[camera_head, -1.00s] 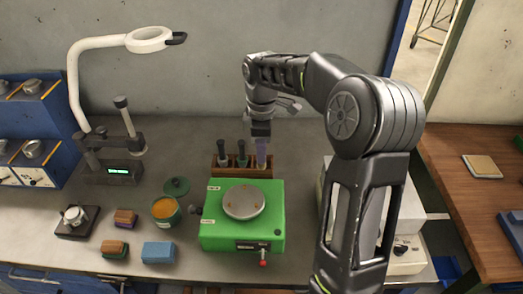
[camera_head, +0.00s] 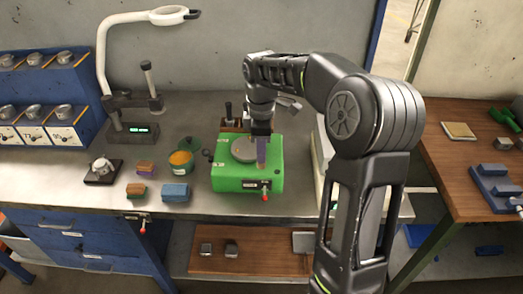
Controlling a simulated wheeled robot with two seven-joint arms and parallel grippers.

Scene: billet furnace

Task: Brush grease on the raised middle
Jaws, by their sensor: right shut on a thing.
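My right gripper (camera_head: 261,130) points down and is shut on a brush (camera_head: 261,150) with a purple handle, upright in front of the right part of the green device. The round grey plate (camera_head: 241,151), the raised middle on top of the green device (camera_head: 230,182), is partly hidden by the brush. I cannot tell whether the brush tip touches anything. An open pot of orange-yellow grease (camera_head: 180,158) stands left of the device. My left gripper is not in view.
The brush rack (camera_head: 229,126) behind the device is largely hidden. Sponge-like blocks (camera_head: 175,192) and a small dark stand (camera_head: 102,172) lie to the left. A lamp (camera_head: 105,50) and blue cabinets (camera_head: 50,95) stand further back. A wooden table (camera_head: 470,180) is at right.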

